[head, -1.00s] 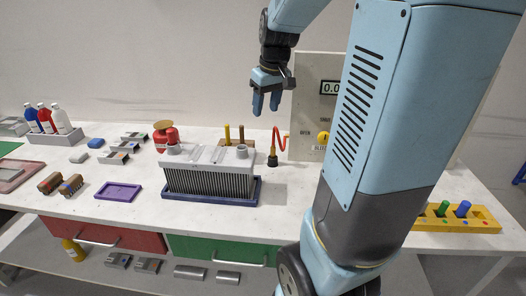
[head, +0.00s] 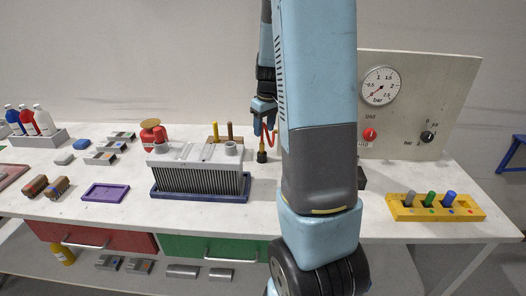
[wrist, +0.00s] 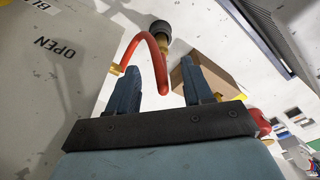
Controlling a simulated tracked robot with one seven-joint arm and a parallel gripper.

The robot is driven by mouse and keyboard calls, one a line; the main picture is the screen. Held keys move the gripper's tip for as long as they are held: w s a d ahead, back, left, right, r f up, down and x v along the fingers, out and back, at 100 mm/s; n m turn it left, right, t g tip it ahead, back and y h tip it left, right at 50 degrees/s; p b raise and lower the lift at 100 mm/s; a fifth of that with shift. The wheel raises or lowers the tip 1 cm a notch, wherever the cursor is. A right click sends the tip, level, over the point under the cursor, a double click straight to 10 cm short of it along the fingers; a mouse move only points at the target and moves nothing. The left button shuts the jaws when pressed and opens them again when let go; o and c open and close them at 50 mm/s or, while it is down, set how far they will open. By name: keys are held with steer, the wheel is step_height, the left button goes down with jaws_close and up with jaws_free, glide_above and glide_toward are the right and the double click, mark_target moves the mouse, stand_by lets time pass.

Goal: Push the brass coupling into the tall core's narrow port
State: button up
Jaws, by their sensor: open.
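The grey finned core (head: 198,178) stands upright in a blue tray (head: 200,196). A grey port (head: 232,148) rises at its right end, and a red piece stands at its left end. The coupling (head: 262,156), dark at one end with a brass part, stands on the table right of the core, on a red hose. It also shows at the top of the wrist view (wrist: 160,30). My gripper (head: 262,108) is above the coupling, partly hidden by my arm. In the wrist view my gripper (wrist: 160,80) is open, with the red hose (wrist: 157,62) looping across between its fingers; I see no grip.
A panel with a gauge (head: 381,86) and knobs stands at the back right. A yellow rack with coloured pegs (head: 436,212) is at the right. A purple tray (head: 106,192) lies front left. A brown block (wrist: 188,75) is near the fingers.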

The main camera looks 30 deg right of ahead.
mark_target(262, 141)
steer(key=shift+w+a+f, duration=0.1)
steer(key=shift+w+f, duration=0.1)
steer(key=shift+f, duration=1.55)
steer(key=shift+w+a+f, duration=0.1)
steer(key=shift+w+f, duration=0.1)
steer(key=shift+f, duration=1.5)
steer(key=shift+c, duration=0.2)
jaws_close()
